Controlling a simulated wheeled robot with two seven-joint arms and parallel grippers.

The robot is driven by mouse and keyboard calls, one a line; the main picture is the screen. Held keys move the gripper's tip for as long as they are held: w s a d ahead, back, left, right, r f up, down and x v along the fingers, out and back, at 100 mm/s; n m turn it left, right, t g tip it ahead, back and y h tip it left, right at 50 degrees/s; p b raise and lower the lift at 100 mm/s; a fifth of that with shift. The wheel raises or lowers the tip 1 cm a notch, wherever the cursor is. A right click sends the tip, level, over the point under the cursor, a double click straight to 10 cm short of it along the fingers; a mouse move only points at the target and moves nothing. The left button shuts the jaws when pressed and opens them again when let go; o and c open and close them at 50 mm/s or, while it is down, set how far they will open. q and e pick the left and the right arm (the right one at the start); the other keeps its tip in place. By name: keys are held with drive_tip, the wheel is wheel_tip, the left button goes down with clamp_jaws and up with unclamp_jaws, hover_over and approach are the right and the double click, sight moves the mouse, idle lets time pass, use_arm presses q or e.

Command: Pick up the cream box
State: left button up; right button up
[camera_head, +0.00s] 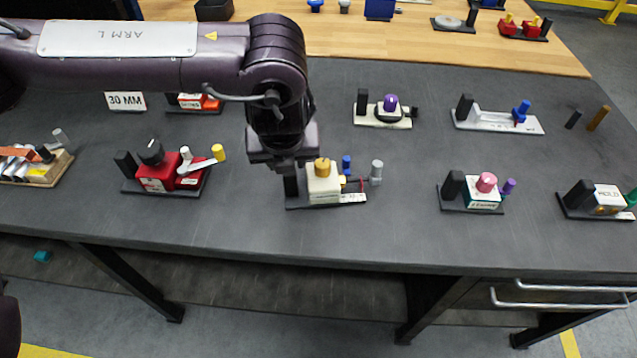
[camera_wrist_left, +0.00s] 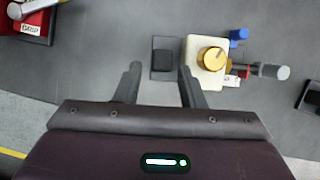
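The cream box (camera_head: 323,186) with a yellow knob on top sits on a dark base plate on the grey table, below and right of my left gripper (camera_head: 285,165). The left wrist view also shows the cream box (camera_wrist_left: 198,77). There my left gripper (camera_wrist_left: 160,70) is open and empty. Its right finger is close to the box's left side; I cannot tell whether they touch. A black block (camera_wrist_left: 163,64) on the base plate shows between the fingertips. My right gripper is not in view.
A blue knob (camera_head: 346,163) and a grey-capped post (camera_head: 376,168) stand right of the cream box. A red valve unit (camera_head: 158,176) is to the left, a pink-knobbed unit (camera_head: 485,184) to the right. The table's front edge is close below.

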sight(324, 180)
use_arm(q)
drive_tip(key=x, duration=0.7)
drive_tip(key=shift+d+f, duration=0.15)
drive_tip(key=shift+f, duration=0.05)
drive_tip(key=shift+r, duration=0.1)
clamp_jaws()
